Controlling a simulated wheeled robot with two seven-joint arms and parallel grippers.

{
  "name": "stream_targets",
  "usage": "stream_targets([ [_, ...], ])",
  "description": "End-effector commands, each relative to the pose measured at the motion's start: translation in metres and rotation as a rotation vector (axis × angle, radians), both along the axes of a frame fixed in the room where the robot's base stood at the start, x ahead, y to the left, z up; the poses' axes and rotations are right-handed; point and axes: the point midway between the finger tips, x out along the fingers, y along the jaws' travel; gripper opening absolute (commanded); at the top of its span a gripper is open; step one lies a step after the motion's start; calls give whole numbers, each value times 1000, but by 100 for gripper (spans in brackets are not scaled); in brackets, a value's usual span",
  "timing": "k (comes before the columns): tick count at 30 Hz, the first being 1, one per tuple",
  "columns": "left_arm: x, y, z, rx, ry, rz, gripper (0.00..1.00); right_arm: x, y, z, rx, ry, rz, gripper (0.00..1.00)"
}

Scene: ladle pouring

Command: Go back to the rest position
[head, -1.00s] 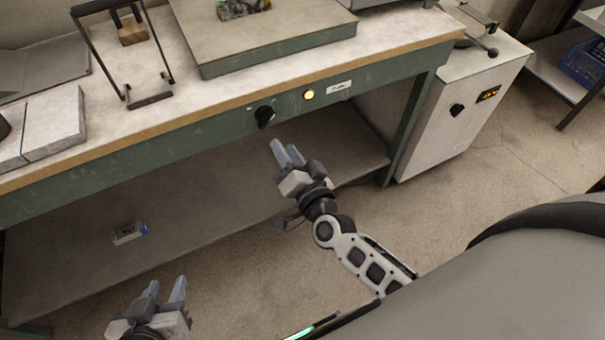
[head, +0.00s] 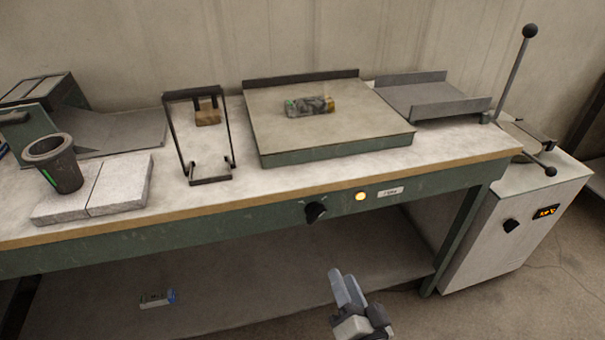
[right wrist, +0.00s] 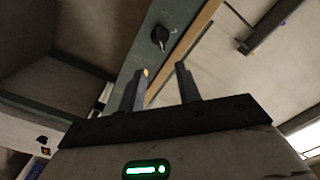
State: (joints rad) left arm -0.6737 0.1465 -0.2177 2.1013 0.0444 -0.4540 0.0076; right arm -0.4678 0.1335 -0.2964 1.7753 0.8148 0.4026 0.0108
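My right gripper (head: 343,275) shows at the bottom centre of the head view, in front of the workbench (head: 250,221) and below its edge. In the right wrist view its two fingers (right wrist: 160,75) stand apart with nothing between them, so it is open and empty. It touches nothing that I can see. My left gripper is out of the head view.
The bench holds a dark crucible (head: 62,176) on pale blocks (head: 119,183), a black frame (head: 211,181) and a flat plate (head: 385,127). A knob (head: 315,211) sticks out of its front. A furnace cabinet (head: 488,240) stands right. The floor between shows clear.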

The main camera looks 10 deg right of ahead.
Motion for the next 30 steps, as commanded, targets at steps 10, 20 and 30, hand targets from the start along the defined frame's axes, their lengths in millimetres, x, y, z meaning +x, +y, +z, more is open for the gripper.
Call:
stream_targets([
  [10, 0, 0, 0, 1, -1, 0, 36, -33, 39, -12, -355, 168, 299, 34],
  [20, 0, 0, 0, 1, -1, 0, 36, -78, 21, -43, -779, 457, 463, 34],
  [30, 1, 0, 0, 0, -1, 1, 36, -79, 20, -44, -785, 462, 464, 34],
])
